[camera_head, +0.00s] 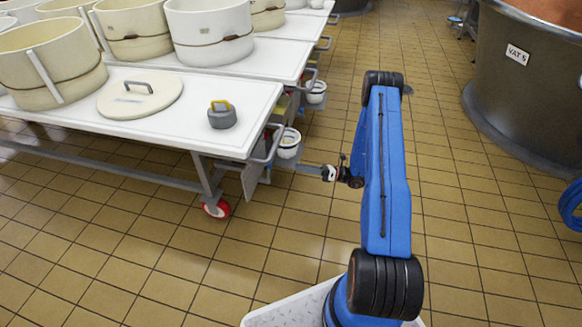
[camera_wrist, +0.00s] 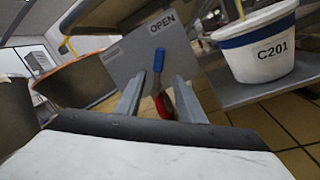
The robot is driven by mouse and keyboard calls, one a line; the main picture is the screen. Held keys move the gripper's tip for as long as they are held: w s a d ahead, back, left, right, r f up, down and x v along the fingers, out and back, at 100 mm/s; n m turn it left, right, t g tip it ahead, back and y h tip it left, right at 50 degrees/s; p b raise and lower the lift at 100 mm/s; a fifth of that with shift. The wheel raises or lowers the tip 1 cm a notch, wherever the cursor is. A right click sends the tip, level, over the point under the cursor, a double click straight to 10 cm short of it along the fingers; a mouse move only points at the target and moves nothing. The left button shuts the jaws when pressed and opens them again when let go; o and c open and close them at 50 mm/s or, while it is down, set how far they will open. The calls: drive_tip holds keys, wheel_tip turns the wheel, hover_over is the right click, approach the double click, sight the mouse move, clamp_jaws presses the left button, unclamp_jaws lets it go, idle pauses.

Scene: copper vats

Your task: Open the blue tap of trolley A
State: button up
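A blue tap lever (camera_wrist: 158,60) stands upright in the wrist view, in front of a grey plate (camera_wrist: 125,62) marked "OPEN". A red part (camera_wrist: 164,103) shows below the lever. My gripper (camera_wrist: 160,84) is open, with one finger on each side of the lever's line; I cannot tell whether the lever is between the tips or beyond them. In the head view my gripper (camera_head: 322,172) is low beside the near white trolley (camera_head: 190,100), below its top. The tap cannot be made out there, and no trolley letter is readable.
A white bucket (camera_wrist: 262,50) marked C201 stands on a grey shelf right of the plate. White tubs, a round lid (camera_head: 140,96) and a grey weight (camera_head: 222,114) sit on the trolley top.

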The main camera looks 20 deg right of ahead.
drive_tip(key=shift+v, duration=1.2)
idle(0.9)
